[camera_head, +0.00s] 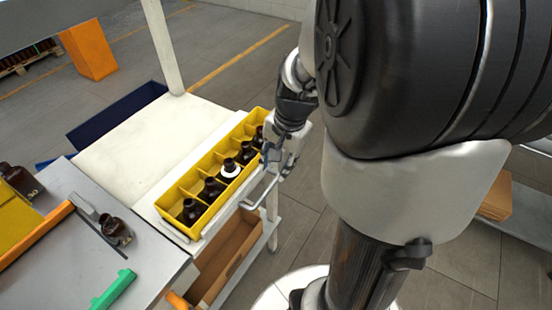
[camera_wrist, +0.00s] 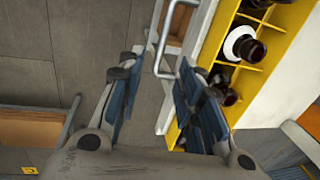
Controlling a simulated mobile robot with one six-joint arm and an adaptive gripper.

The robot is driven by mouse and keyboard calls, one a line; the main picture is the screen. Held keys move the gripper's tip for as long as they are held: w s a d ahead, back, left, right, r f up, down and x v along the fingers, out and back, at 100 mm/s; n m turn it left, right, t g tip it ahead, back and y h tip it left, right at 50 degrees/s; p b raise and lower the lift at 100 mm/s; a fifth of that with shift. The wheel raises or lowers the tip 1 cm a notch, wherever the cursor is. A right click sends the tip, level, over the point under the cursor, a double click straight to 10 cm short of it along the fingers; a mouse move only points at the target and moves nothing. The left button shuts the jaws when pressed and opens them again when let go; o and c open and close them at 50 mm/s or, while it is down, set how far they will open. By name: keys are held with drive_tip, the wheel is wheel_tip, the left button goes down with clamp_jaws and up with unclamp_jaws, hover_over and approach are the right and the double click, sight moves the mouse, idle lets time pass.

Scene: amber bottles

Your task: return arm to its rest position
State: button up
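My gripper (camera_head: 281,160) hangs beside the right end of the yellow crate, just outside its long side, in the head view. In the wrist view its two blue-padded fingers stand apart with nothing between them (camera_wrist: 155,75). The yellow crate (camera_head: 176,234) sits on a white cart and holds several dark amber bottles (camera_head: 211,190) upright in its compartments. One bottle has a white ring (camera_head: 230,170) around it; this ring also shows in the wrist view (camera_wrist: 232,40). The crate's yellow wall (camera_wrist: 262,72) is right of my fingers there.
The cart's metal handle (camera_head: 262,190) runs close below my gripper. An open cardboard box (camera_head: 226,262) is on the cart's lower shelf. A grey table (camera_head: 150,262) at left bears an amber bottle (camera_head: 117,231) and a green piece (camera_head: 113,289).

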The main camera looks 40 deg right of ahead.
drive_tip(key=shift+s+r, duration=0.1)
drive_tip(key=shift+r, duration=0.25)
